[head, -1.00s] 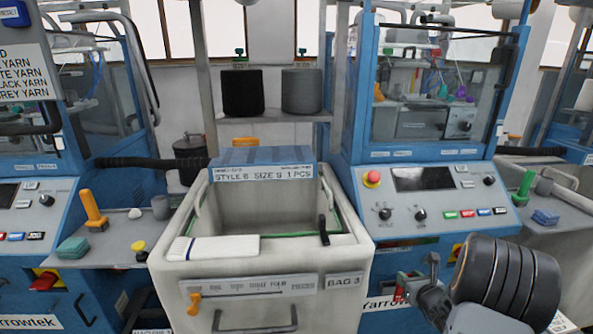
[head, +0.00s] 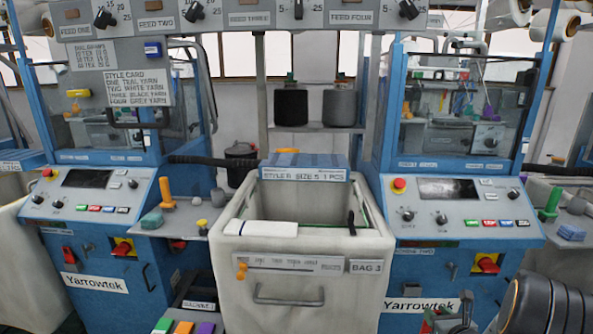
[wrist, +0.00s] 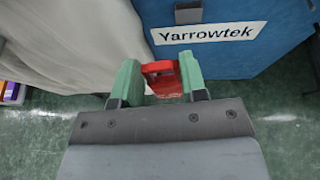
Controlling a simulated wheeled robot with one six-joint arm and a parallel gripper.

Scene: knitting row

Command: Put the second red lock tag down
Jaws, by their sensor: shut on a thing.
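The red lock tag (wrist: 163,78) is between the two green fingertips of my gripper (wrist: 160,82) in the wrist view. My gripper is shut on it and holds it above the green floor, in front of the bin and the blue machine. In the head view my gripper (head: 445,318) is at the bottom edge, right of the bin, partly cut off. A little red shows there, too small to make out. I cannot tell for sure which other red part, if any, is the first tag.
The white bin (head: 248,211) marked BAG 3 stands between two blue Yarrowtek machines. Red switches on yellow plates show on the left machine (head: 123,247) and right machine (head: 487,263). Coloured blocks (head: 184,328) lie low at front. A small side shelf (head: 180,222) holds several items.

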